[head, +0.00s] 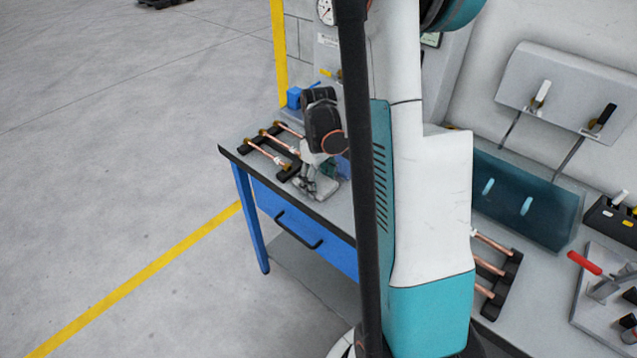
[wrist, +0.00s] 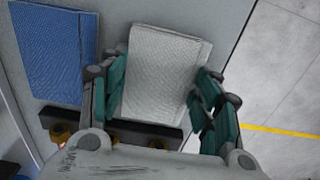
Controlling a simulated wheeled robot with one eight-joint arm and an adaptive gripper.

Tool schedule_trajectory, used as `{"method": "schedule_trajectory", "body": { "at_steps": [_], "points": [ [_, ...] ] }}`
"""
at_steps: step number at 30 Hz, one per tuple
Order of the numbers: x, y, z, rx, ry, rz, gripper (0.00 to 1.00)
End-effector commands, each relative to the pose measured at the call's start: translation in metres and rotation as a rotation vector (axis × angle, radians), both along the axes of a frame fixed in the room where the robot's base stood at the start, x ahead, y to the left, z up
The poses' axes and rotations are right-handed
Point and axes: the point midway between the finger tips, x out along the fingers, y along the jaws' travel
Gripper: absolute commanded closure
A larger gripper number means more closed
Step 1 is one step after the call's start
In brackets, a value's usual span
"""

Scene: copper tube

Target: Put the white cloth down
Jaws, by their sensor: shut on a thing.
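The white cloth (wrist: 163,72) is a folded, textured pad in the wrist view. It lies between the two teal-and-grey fingers of my gripper (wrist: 158,96), which is shut on it. In the head view my gripper (head: 318,186) is low over the left end of the workbench (head: 338,208), beside the copper tubes. I cannot make out the cloth clearly in the head view. Whether its underside touches the bench is not clear.
A folded blue cloth (wrist: 55,55) lies left of the white one in the wrist view. Copper tubes (head: 268,152) rest on black holders just left of my gripper. The bench edge is close.

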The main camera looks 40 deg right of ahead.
Motion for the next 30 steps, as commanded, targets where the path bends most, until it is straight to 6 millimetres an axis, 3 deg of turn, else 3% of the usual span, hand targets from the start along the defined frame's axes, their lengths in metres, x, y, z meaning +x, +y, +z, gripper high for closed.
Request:
{"method": "schedule_trajectory", "body": {
  "at_steps": [12, 13, 15, 30],
  "points": [
    [-0.0001, 0.0001, -0.0056, 0.000, 0.000, 0.000, 0.72],
    [-0.0002, 0.0001, -0.0050, 0.000, 0.000, 0.000, 0.38],
    [-0.0003, 0.0001, -0.0045, 0.000, 0.000, 0.000, 0.22],
    [-0.0001, 0.0001, 0.0039, 0.000, 0.000, 0.000, 0.22]
  ]
}}
